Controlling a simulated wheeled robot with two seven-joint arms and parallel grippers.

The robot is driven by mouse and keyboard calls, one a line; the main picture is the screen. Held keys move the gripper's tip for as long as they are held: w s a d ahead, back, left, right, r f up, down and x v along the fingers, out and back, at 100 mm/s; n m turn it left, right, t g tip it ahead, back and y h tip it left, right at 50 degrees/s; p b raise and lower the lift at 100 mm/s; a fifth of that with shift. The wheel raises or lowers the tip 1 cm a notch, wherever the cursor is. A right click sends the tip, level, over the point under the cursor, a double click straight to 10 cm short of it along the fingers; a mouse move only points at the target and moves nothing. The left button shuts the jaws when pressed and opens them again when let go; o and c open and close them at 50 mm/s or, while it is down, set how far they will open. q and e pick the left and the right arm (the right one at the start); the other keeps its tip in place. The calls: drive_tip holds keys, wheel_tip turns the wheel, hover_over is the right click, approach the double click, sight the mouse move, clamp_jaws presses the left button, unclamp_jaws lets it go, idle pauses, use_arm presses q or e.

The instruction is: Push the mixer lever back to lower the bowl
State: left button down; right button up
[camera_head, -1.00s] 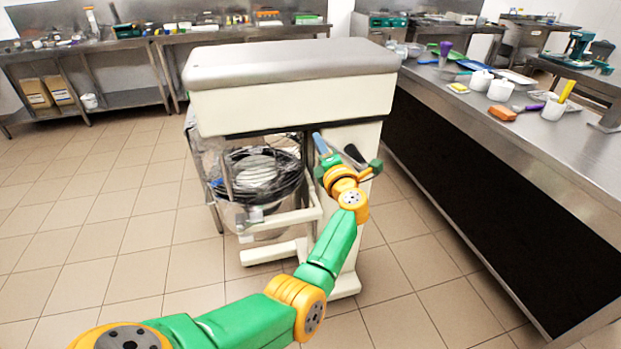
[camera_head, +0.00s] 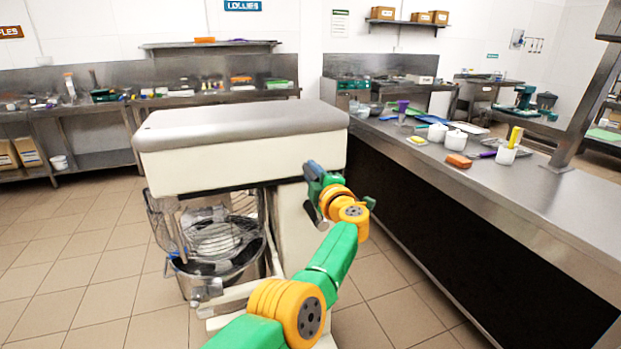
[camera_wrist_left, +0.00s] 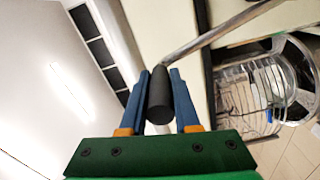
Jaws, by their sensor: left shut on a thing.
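The mixer (camera_head: 250,165) stands in front of me, with a cream head and a grey top. Its metal bowl (camera_head: 205,290) sits under the wire guard (camera_head: 215,240) at the mixer's left side. The lever has a metal rod and a black handle (camera_wrist_left: 160,98), clear in the left wrist view. My left gripper (camera_wrist_left: 160,72) is shut on that black handle, a blue finger on each side. In the head view my left gripper (camera_head: 312,177) is at the mixer's right side and hides most of the lever. My right gripper is not in view.
A long steel counter (camera_head: 540,195) runs along the right, with white tubs (camera_head: 455,138) and an orange block (camera_head: 459,161) on it. Workbenches line the back wall. The tiled floor (camera_head: 75,275) on the left is clear.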

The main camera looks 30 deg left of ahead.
use_arm(q)
drive_tip(key=shift+r, duration=0.1)
idle(0.3)
drive_tip(key=c, duration=0.8)
unclamp_jaws()
drive_tip(key=shift+d, duration=0.1)
drive_tip(key=shift+o, duration=0.7)
drive_tip(key=shift+w+d, duration=0.15)
drive_tip(key=shift+p, duration=0.35)
drive_tip(key=p+v, duration=0.1)
drive_tip(key=p, duration=0.1)
drive_tip(key=p+v, duration=0.1)
drive_tip(key=shift+d+r+p, duration=0.15)
drive_tip(key=shift+r+p, duration=0.15)
drive_tip(key=shift+p, duration=0.05)
drive_tip(key=shift+f+v, duration=0.15)
drive_tip(key=shift+v, duration=1.1)
drive_tip(key=shift+f+v, duration=0.2)
drive_tip(key=shift+v, duration=1)
